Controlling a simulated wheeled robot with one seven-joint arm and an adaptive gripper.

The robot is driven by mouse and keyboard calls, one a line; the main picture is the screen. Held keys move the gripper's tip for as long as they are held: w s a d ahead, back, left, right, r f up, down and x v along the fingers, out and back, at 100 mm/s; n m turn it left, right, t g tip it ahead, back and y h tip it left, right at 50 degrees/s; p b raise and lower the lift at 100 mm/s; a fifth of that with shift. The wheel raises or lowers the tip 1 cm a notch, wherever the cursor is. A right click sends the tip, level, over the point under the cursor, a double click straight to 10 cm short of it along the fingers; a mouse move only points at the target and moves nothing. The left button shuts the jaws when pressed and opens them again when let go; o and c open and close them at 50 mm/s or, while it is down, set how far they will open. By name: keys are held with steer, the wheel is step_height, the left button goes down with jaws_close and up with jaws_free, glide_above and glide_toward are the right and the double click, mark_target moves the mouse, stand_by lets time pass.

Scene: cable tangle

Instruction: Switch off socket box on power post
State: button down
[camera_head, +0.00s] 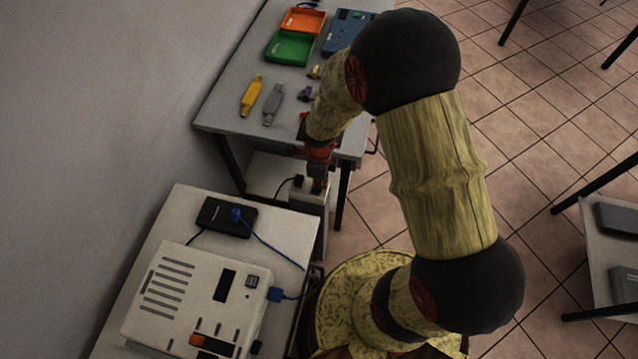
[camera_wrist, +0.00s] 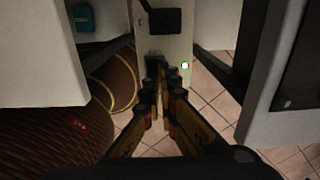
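The power post (camera_head: 309,198) is a pale upright box between the two tables in the head view. In the wrist view the post (camera_wrist: 178,45) fills the top middle, with a black plug (camera_wrist: 165,20) high on its face. A small dark switch or socket (camera_wrist: 153,60) sits below the plug, partly behind my fingertips. A green-white light (camera_wrist: 184,65) glows to its right. My gripper (camera_wrist: 165,72) has its fingertips together and empty, pointing at the post's face by the dark part. Contact cannot be told. In the head view my gripper (camera_head: 318,180) is at the top of the post.
The near table holds a white device (camera_head: 195,300) and a black box (camera_head: 227,216) with a blue cable (camera_head: 270,245). The far table carries an orange-and-green case (camera_head: 291,48), a yellow tool (camera_head: 251,96) and a grey tool (camera_head: 272,105). Table sides flank the post closely.

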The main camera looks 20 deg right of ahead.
steer(key=shift+s+f, duration=0.5)
steer(key=shift+w+a+r, duration=0.15)
steer(key=shift+w+a, duration=0.25)
steer(key=shift+w+r+p, duration=0.2)
steer(key=shift+r+p, duration=0.3)
step_height(320, 180, up, 14)
steer(key=p, duration=0.5)
steer(key=shift+d+f, duration=0.15)
steer(key=shift+f, duration=0.05)
